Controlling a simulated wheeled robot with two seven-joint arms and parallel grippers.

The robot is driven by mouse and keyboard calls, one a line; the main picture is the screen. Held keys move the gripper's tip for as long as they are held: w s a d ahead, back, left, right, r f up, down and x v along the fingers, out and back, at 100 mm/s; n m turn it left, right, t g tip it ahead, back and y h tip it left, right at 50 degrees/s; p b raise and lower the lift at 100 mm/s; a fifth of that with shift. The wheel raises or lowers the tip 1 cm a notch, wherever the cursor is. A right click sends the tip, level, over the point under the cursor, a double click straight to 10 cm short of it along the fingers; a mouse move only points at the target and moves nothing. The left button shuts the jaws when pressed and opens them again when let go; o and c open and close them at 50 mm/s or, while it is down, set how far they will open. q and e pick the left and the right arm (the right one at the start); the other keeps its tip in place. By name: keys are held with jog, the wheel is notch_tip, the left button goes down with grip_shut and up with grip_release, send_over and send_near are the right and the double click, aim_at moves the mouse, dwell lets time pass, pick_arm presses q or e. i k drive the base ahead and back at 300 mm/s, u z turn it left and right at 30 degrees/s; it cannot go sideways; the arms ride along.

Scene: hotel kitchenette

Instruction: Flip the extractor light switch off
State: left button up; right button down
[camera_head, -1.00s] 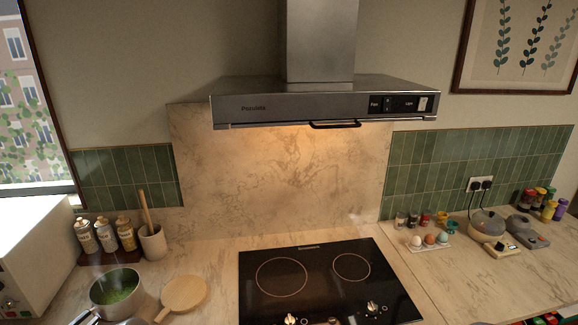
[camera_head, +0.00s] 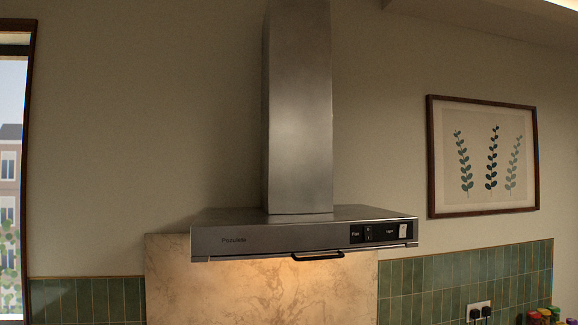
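The extractor hood (camera_head: 290,238) is a grey metal canopy with a tall chimney, mounted on the wall in the middle of the view. At the right end of its front face is a black control panel (camera_head: 381,232) with a fan switch (camera_head: 368,232) and a white light switch (camera_head: 403,231). The marble splashback (camera_head: 250,290) below the hood is lit with a warm glow. A dark handle bar (camera_head: 318,256) hangs at the hood's lower front edge. Neither of my grippers is in view.
Green tiles (camera_head: 460,280) run along the wall on both sides of the splashback. A framed plant picture (camera_head: 483,155) hangs to the right of the hood. A socket with black plugs (camera_head: 479,311) sits low at right. The space around the hood's front looks clear.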

aim_at(402, 229)
jog(key=u, duration=2.6)
jog(key=k, duration=1.05)
jog(key=z, duration=1.85)
